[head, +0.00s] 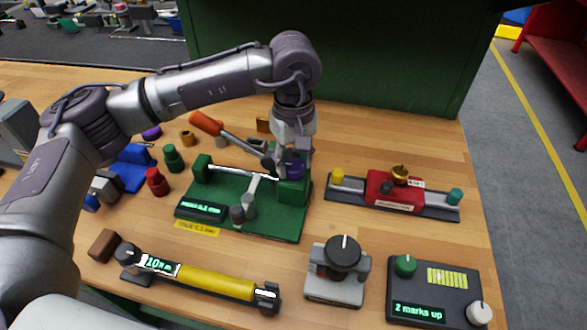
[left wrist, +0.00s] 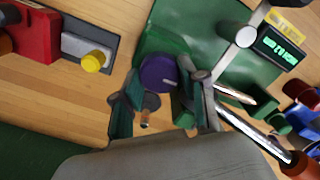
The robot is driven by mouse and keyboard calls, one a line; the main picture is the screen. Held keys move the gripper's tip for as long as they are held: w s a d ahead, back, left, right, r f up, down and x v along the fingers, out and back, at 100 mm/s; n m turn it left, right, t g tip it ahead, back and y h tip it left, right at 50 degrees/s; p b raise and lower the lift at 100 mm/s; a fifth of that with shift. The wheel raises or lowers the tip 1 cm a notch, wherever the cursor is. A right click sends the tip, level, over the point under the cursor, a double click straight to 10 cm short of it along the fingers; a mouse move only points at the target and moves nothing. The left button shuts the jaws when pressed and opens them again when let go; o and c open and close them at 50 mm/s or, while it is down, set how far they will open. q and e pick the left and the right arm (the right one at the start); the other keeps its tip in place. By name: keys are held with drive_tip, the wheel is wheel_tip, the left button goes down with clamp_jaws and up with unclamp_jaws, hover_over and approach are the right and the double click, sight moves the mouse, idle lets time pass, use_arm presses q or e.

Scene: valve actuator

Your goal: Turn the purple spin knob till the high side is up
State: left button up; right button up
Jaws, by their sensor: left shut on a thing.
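The purple knob (head: 295,170) sits at the right end of a green fixture (head: 250,224) in the middle of the bench. In the left wrist view the knob (left wrist: 157,73) shows as a round purple face with a small pale mark near its right edge. My left gripper (head: 283,163) reaches down over it from behind. Its two fingers stand on either side of the knob in the left wrist view (left wrist: 158,88) and are shut on it. The fingers partly hide the knob in the head view. My right gripper is not in view.
An orange-handled lever (head: 207,124) rises close beside my left gripper. A red device on a rail (head: 395,190) stands to the right. A yellow bar tool (head: 215,283), a grey dial unit (head: 336,270) and a panel reading "2 marks up" (head: 433,282) lie in front.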

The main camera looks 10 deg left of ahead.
sight(294, 164)
use_arm(q)
drive_tip(key=shift+m, duration=0.4)
drive_tip(key=o, duration=1.1)
drive_tip(key=shift+o, duration=0.2)
drive_tip(key=shift+r, duration=0.1)
wheel_tip(294, 164, up, 12)
